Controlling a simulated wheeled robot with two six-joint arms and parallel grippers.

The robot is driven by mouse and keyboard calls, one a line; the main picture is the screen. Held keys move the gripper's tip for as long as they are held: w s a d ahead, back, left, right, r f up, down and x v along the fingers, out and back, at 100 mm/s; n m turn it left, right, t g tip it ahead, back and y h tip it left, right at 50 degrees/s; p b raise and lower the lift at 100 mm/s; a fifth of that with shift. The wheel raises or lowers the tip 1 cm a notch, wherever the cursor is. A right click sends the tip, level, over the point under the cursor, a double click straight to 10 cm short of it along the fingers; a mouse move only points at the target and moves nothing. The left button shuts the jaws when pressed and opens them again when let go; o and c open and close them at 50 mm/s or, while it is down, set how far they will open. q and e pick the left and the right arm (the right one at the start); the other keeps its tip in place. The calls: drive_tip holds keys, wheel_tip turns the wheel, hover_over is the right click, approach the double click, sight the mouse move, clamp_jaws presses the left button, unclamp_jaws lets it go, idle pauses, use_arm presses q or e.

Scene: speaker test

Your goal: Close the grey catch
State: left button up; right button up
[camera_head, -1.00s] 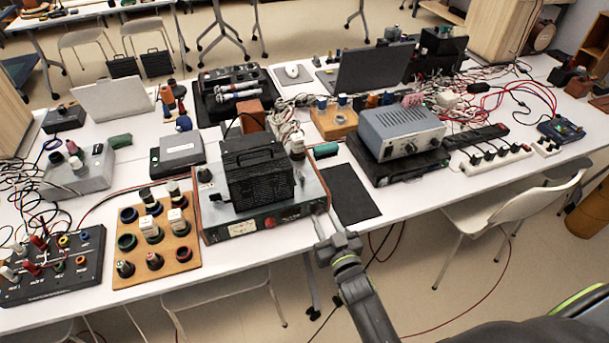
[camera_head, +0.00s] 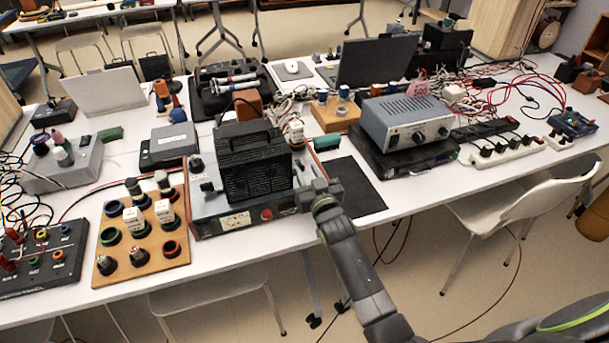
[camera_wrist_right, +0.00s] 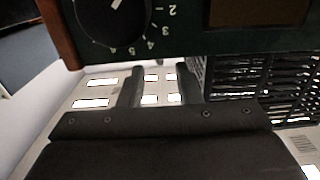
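A wood-ended instrument (camera_head: 205,225) with a meter and a red knob stands on the table, carrying a black vented box (camera_head: 252,165). My right gripper (camera_head: 312,190) is at the instrument's right end in the head view, its fingertips hard to make out there. In the right wrist view, its two fingers (camera_wrist_right: 160,78) are apart with nothing visible held between them. They are over a pale slotted surface (camera_wrist_right: 92,102), beside the black vented box (camera_wrist_right: 265,80) and near a black numbered dial (camera_wrist_right: 110,18). I cannot single out the grey catch in either view. My left gripper is not in view.
A wooden board of round sockets (camera_head: 165,250) is left of the instrument. A black mat (camera_head: 358,190) lies to its right, near the table's front edge. A grey-blue box (camera_head: 405,122) stands behind the mat. Cables crowd the back right.

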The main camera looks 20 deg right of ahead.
sight(300, 162)
drive_tip(key=shift+w+b, duration=0.45)
drive_tip(key=shift+w, duration=1)
clamp_jaws()
